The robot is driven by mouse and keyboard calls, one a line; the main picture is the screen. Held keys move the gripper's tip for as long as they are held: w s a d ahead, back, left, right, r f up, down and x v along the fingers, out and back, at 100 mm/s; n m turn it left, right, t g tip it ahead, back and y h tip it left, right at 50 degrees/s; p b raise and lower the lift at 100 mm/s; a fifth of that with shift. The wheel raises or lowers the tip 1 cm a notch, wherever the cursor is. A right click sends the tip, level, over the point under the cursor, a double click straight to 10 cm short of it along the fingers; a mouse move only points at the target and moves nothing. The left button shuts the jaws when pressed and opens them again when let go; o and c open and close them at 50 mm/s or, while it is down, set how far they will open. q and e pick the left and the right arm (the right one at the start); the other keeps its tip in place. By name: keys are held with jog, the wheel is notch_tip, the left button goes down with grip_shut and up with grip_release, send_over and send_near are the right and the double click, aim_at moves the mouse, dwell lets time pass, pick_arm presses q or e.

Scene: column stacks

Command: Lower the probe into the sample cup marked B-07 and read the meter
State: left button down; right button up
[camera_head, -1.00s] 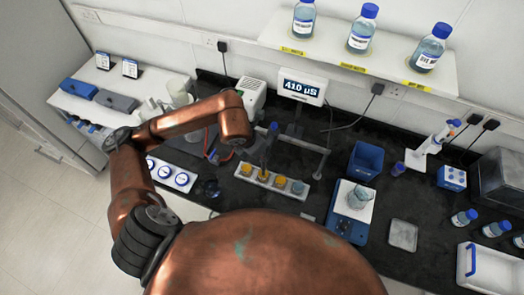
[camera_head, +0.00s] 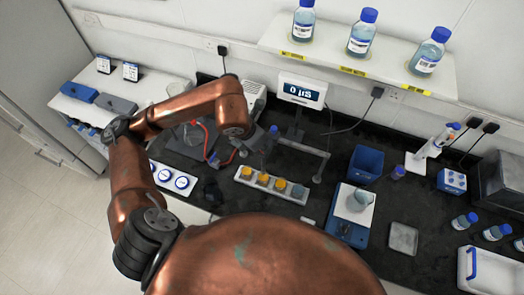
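The white holder (camera_head: 240,179) on the dark bench carries a row of sample cups, with amber contents in the nearer-left ones (camera_head: 263,179) and grey-blue in the rightmost (camera_head: 297,190). Their marks are too small to read, so I cannot pick out B-07. The probe (camera_head: 272,131), with a blue top, stands above the row; its lower end is hard to see. The meter (camera_head: 302,91) on a stand behind reads 0 µS. My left gripper (camera_head: 257,140) is dark and small beside the probe; its fingers are unclear. My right gripper is out of view.
A bent grey support arm (camera_head: 304,147) stands just right of the probe. A scale (camera_head: 347,233) with a glass beaker (camera_head: 359,198) and a blue bin (camera_head: 366,163) are further right. Blue-lidded containers (camera_head: 181,182) sit left of the cups.

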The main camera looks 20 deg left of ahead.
pick_arm(q)
jog(key=shift+w+r, duration=0.15)
jog(key=shift+r, duration=0.1)
jog(key=c, duration=1.8)
grip_release()
jog(key=shift+o, duration=0.3)
jog(key=v, duration=1.2)
jog(key=shift+s+a+f, duration=0.15)
jog(key=shift+s, duration=0.05)
